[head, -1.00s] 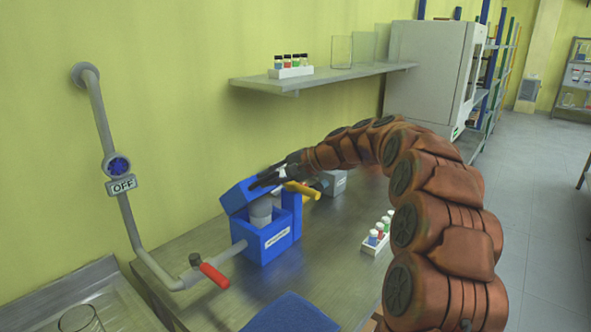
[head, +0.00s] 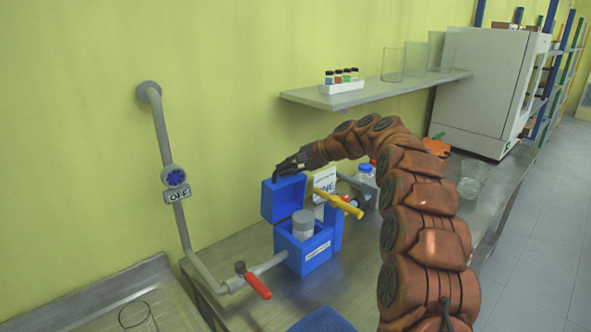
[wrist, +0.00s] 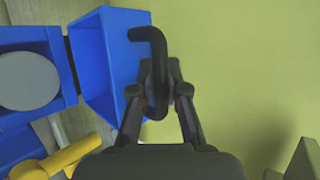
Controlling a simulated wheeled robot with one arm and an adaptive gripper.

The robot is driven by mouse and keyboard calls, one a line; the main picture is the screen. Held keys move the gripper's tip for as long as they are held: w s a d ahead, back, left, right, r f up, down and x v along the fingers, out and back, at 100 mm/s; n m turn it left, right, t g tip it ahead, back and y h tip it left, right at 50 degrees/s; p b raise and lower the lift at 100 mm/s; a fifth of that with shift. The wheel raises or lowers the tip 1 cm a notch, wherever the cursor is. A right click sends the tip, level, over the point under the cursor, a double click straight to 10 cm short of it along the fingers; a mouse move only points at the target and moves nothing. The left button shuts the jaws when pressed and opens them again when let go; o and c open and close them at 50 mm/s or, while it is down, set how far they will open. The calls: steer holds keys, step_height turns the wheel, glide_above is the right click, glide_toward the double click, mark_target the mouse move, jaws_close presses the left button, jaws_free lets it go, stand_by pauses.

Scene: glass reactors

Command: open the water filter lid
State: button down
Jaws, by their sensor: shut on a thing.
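The blue water filter box (head: 318,262) stands on the steel bench, with a white label on its front. A grey cylinder (head: 303,226) sits inside it and shows from above in the wrist view (wrist: 28,80). The blue lid (head: 283,199) is raised about upright at the back of the box, and its hollow inner side shows in the wrist view (wrist: 105,60). My gripper (head: 284,170) is at the lid's top edge. In the wrist view its fingers (wrist: 159,90) are closed around the lid's black hooked handle (wrist: 150,37).
A yellow valve handle (head: 338,203) is close to the right of the box. A grey pipe with a red handle (head: 258,286) joins its left side. A wall shelf (head: 375,92) with vials and glassware is above right. A sink (head: 110,300) is at front left.

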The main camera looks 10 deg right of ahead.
steer(key=shift+w+a+f+p, duration=0.1)
steer(key=shift+w+a+p, duration=0.25)
steer(key=shift+w+a, duration=0.5)
steer(key=shift+w+d, duration=0.1)
steer(key=c, duration=1.4)
jaws_free()
steer(key=shift+c, duration=0.2)
steer(key=v, duration=1.2)
